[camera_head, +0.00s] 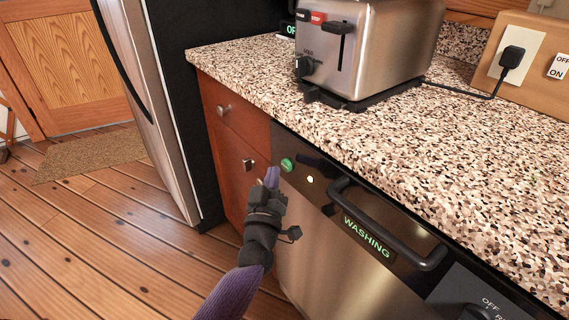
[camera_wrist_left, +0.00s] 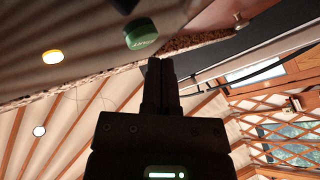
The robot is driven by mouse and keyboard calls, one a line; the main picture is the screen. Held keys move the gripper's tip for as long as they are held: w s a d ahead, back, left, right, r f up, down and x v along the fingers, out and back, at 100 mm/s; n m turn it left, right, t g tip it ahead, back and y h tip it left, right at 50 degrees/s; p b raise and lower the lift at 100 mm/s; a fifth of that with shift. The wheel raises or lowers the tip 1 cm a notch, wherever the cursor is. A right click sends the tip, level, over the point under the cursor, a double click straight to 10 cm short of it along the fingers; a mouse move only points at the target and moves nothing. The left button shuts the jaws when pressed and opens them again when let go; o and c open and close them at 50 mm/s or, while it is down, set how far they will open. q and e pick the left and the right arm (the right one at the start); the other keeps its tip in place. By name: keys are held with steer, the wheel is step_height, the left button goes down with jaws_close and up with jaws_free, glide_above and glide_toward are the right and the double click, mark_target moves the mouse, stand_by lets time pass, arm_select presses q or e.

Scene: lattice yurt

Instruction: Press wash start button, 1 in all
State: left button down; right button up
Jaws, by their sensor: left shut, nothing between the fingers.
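The green round button (camera_head: 287,164) is at the left end of the dishwasher's dark top panel. It also shows in the left wrist view (camera_wrist_left: 140,36), just beyond the fingertips. A lit display on the dishwasher (camera_head: 366,238) reads "WASHING" in green. My left gripper (camera_head: 271,178) is shut and empty. Its fingertips are close to the button, just to its left and below in the head view; a small gap shows in the left wrist view. My right gripper is not in view.
A small pale light (camera_head: 310,179) and a black bar handle (camera_head: 385,225) are right of the button. A toaster (camera_head: 365,50) stands on the speckled counter (camera_head: 440,130) above. Wooden drawers (camera_head: 233,130) and a fridge (camera_head: 165,110) are left.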

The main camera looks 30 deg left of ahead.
arm_select(q)
steer(key=s, duration=0.1)
steer(key=s+a+p, duration=0.1)
steer(key=s, duration=0.1)
steer(key=s+a+p, duration=0.1)
steer(key=shift+s, duration=0.35)
stand_by(0.3)
stand_by(0.4)
